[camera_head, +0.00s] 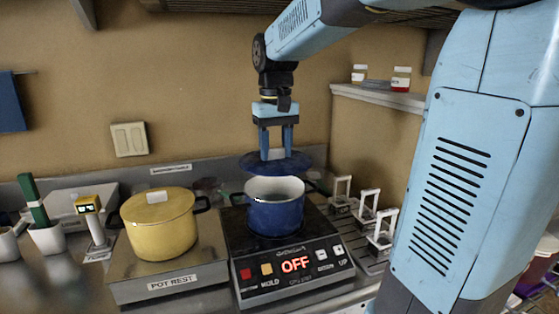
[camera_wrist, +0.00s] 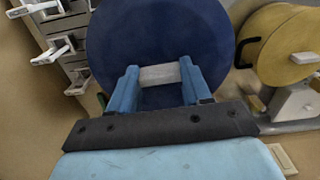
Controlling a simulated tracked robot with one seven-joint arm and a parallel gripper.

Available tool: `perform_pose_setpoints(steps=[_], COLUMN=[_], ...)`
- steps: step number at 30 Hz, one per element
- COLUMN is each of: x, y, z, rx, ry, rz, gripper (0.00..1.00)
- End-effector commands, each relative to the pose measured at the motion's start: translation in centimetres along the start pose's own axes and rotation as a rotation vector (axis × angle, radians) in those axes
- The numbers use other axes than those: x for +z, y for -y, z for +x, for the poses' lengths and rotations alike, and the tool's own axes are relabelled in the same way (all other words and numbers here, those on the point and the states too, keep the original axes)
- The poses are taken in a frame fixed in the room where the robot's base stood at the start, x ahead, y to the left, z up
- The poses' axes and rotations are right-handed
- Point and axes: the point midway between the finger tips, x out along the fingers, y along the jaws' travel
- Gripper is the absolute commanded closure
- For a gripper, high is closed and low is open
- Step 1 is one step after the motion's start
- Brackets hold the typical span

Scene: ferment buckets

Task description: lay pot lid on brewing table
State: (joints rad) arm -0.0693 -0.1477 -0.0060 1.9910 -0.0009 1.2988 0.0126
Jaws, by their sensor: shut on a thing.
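A dark blue pot lid (camera_head: 277,165) hangs level above the blue pot (camera_head: 275,214), clear of its rim. My gripper (camera_head: 276,152) is shut on the lid's pale handle, which shows between the fingers in the wrist view (camera_wrist: 160,75). The lid (camera_wrist: 160,30) fills the upper middle of the wrist view and hides the pot there. The blue pot is open, with a white inside, and stands on a black hot plate (camera_head: 315,273) whose display reads OFF. No surface marked as the brewing table can be made out.
A yellow lidded pot (camera_head: 160,225) stands on a steel stand labelled POT REST (camera_head: 175,284), left of the hot plate. Several white clip-like holders (camera_head: 369,203) stand on a rack to the right. A shelf with jars (camera_head: 401,79) is on the wall behind.

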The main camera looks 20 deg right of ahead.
Motion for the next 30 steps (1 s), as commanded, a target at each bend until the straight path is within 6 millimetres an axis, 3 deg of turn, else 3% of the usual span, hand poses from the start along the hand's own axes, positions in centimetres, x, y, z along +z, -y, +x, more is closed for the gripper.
perform_pose_setpoints(steps=[6,12,18,30], x=[4.0,6.4,7.4,7.5], y=[1.3,2.0,2.4,2.5], z=[-1.8,-2.8,-3.3,-3.3], rx=[0.0,-0.001,-0.001,0.0], ry=[-0.001,0.0,0.002,0.002], rz=[-0.001,-0.001,0.001,-0.001], gripper=[0.85,0.85,0.85,0.85])
